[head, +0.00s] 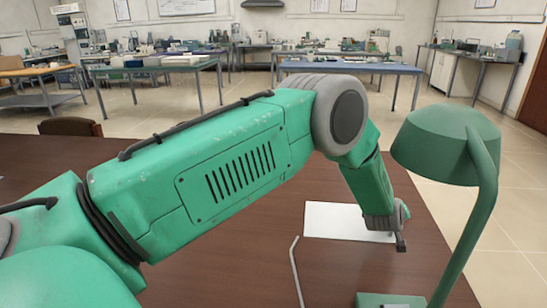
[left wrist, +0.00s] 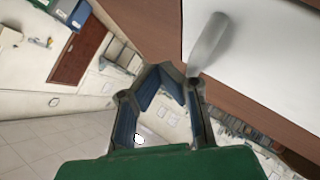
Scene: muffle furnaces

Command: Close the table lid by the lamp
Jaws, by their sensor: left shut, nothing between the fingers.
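The green desk lamp (head: 445,150) stands at the right of the brown table (head: 225,250) in the head view. A flat white panel (head: 325,222) lies at the table's right side, left of the lamp; I cannot tell whether it is the lid or a surface under it. A white surface (left wrist: 270,40) also fills the upper right of the left wrist view. My left gripper (head: 401,242) is shut and empty at the panel's right end, hiding part of it; contact is unclear. Its fingers also show in the left wrist view (left wrist: 160,85). My right gripper is out of view.
A thin bent grey rod (head: 297,272) rises near the table's front edge, left of the lamp base (head: 390,300). A brown chair (head: 70,127) stands behind the table. Lab benches stand farther back.

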